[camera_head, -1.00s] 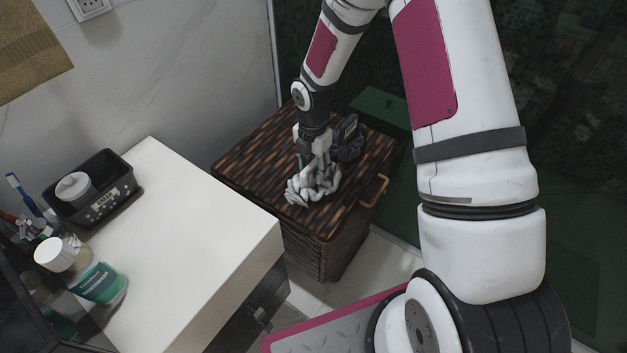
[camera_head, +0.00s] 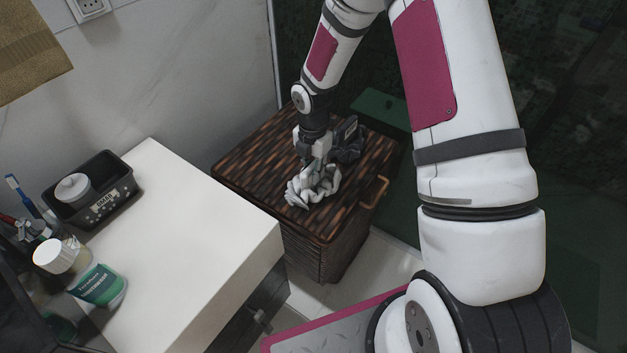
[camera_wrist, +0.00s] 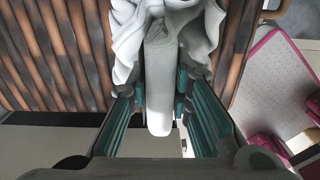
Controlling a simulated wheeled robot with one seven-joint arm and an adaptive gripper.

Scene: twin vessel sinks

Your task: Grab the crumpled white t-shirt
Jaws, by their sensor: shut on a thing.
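The crumpled white t-shirt (camera_head: 314,187) lies bunched on the brown woven lid of the hamper (camera_head: 262,150). My gripper (camera_head: 316,166) points down at its upper part and is shut on a fold of it. In the wrist view, the t-shirt (camera_wrist: 165,40) fills the top middle, and a fold of it hangs between the green-sided fingers of my gripper (camera_wrist: 160,100). The bulk of the shirt appears to rest on the lid. The finger tips are partly hidden by cloth.
A dark bunched item (camera_head: 348,140) lies on the hamper just behind my gripper. A tan towel (camera_head: 30,50) hangs at upper left.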

